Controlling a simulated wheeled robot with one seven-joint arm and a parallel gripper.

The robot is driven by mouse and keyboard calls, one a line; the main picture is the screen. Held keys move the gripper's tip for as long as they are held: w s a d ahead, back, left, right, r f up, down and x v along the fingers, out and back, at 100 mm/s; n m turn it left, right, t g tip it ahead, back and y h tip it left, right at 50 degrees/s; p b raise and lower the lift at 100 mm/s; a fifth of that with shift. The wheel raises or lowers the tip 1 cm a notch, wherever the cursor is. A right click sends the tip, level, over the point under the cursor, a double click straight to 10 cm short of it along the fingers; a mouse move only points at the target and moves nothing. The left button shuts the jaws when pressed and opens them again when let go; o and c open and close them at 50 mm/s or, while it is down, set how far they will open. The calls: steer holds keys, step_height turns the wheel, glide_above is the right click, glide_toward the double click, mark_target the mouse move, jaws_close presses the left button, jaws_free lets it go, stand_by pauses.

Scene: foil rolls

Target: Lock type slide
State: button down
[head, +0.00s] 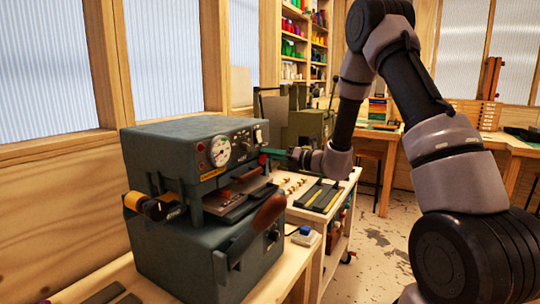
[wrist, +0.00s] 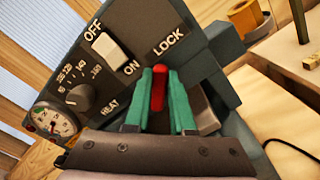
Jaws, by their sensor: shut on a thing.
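The dark green press (head: 200,190) stands on the wooden bench. Its front panel (wrist: 120,60) carries the word LOCK, and a red lock lever (wrist: 159,88) shows just below that word. My gripper (wrist: 158,100) has green fingers on either side of the red lever and is shut on it. In the head view my gripper (head: 264,158) reaches the right end of the press's front panel. The fingers hide the lower part of the lever. A flat plate (head: 232,203), perhaps the type slide, sits in the press opening below the panel; whether it is locked cannot be told.
The panel has a gauge (head: 220,151), a heat knob (wrist: 80,97) and a white rocker switch (wrist: 109,47). A brown handle (head: 269,214) juts from the press front. A wheeled cart (head: 334,215) stands at right.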

stand_by(0.3)
steer(key=c, duration=0.8)
jaws_free()
steer(key=shift+o, duration=0.2)
steer(key=shift+d, duration=0.1)
steer(key=v, duration=1)
steer(key=shift+s+d, duration=0.25)
